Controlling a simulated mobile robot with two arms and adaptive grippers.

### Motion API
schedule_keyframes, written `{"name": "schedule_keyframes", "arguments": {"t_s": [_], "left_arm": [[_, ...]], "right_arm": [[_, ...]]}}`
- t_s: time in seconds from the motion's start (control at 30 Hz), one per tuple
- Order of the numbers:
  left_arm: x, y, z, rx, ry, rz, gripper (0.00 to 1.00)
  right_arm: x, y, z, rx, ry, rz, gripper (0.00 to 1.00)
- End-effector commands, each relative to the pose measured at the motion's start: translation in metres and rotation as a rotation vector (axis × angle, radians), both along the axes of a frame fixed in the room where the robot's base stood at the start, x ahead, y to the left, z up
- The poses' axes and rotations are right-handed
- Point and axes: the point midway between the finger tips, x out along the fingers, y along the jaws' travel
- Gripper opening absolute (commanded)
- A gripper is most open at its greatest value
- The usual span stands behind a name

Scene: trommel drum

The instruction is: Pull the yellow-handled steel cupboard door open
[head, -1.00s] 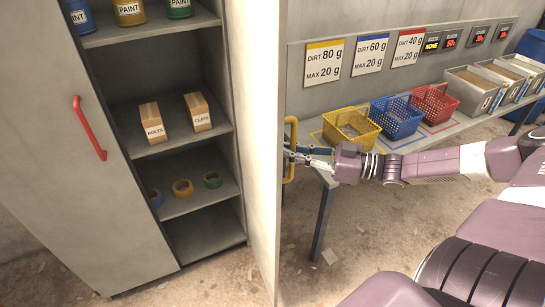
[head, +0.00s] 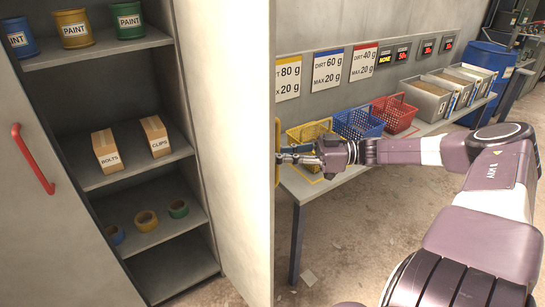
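The yellow-handled steel door (head: 228,110) stands swung open at the right side of the cupboard, with its pale inner face in view. Its yellow handle (head: 278,135) is on the outer face, near the free edge, and is partly hidden by that edge and by my fingers. My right gripper (head: 286,157) reaches in from the right and its fingers are closed around the handle. The cupboard's other door (head: 40,220), with a red handle (head: 32,159), is shut at the left. My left gripper is not in view.
Cupboard shelves hold paint cans (head: 74,29), boxes (head: 107,151) and tape rolls (head: 146,221). Behind my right arm, a bench (head: 310,188) carries yellow, blue and red baskets (head: 394,114) and grey bins (head: 426,100). Below the bench, floor (head: 350,240) is clear except for scraps.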

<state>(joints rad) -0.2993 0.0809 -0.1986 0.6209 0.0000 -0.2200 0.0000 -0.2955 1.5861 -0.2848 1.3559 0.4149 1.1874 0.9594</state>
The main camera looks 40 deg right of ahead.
Motion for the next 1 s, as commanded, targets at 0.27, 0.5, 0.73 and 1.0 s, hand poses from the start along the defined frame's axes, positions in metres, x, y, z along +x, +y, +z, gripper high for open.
{"name": "schedule_keyframes", "arguments": {"t_s": [0.27,0.5,0.73,1.0], "left_arm": [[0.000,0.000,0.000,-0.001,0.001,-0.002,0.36],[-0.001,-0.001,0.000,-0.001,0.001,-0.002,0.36],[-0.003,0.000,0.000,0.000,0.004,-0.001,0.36],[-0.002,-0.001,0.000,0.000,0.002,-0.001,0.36]], "right_arm": [[-0.003,0.001,-0.006,-0.004,0.010,0.005,0.17],[-0.001,0.001,-0.003,-0.002,0.005,0.003,0.28],[-0.003,-0.002,-0.002,-0.002,0.005,0.002,0.28],[-0.027,-0.030,-0.002,-0.006,0.005,0.001,0.28]]}}
